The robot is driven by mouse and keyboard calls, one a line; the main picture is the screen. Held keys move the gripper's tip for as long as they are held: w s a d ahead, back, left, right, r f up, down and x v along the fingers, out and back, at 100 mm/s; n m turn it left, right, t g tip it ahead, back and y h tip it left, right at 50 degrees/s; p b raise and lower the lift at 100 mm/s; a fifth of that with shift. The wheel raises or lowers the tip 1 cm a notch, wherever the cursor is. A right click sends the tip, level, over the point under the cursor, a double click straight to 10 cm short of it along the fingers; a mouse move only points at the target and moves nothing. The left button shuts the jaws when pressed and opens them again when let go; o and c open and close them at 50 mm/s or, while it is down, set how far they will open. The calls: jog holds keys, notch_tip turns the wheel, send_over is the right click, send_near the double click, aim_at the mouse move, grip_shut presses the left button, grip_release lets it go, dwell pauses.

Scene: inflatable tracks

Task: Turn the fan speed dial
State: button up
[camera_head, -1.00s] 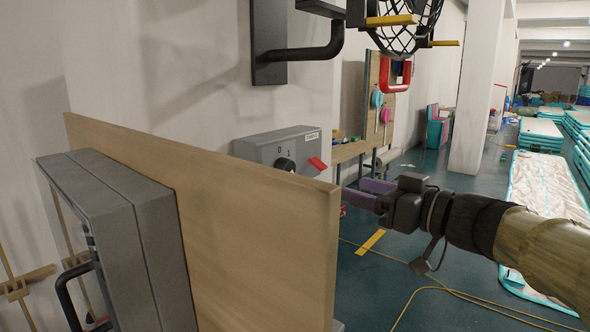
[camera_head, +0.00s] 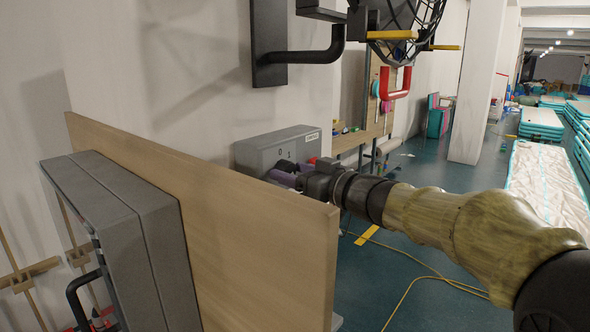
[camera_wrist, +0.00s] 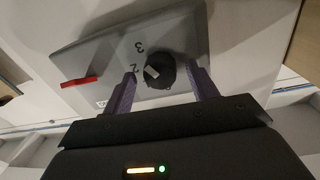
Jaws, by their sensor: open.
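The fan speed dial is a black round knob (camera_wrist: 159,71) with a light pointer mark, on the face of a grey control box (camera_wrist: 83,55). In the wrist view, the numbers 2 and 3 show beside the knob. My gripper (camera_wrist: 164,88) is open, with one purple finger on each side of the knob; I cannot tell whether they touch it. In the head view, the grey box (camera_head: 262,147) is on the wall, and my gripper (camera_head: 286,174) is at its front, partly covering the knob.
A red lever (camera_wrist: 79,82) sticks out of the box beside the dial. A wooden panel (camera_head: 240,235) stands in front of the box, close to my gripper. A black bent handle (camera_head: 315,50) and a red handle (camera_head: 396,83) are above.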

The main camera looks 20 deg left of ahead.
jog(key=shift+c, duration=0.2)
jog(key=c, duration=0.9)
jog(key=shift+c, duration=0.2)
jog(key=shift+n, duration=0.3)
jog(key=shift+w+f+n+g+y+b, duration=0.2)
jog(key=shift+n+b, duration=2.45)
jog(key=shift+n, duration=2.4)
jog(key=shift+s+f+n+g+y+b, duration=0.15)
jog(key=shift+n+g+b, duration=0.2)
jog(key=shift+n+b, duration=3.5)
jog(key=shift+w+n+g+y+b, duration=0.2)
jog(key=shift+n+b, duration=1.2)
jog(key=shift+n, duration=4.9)
jog(key=shift+s, duration=0.15)
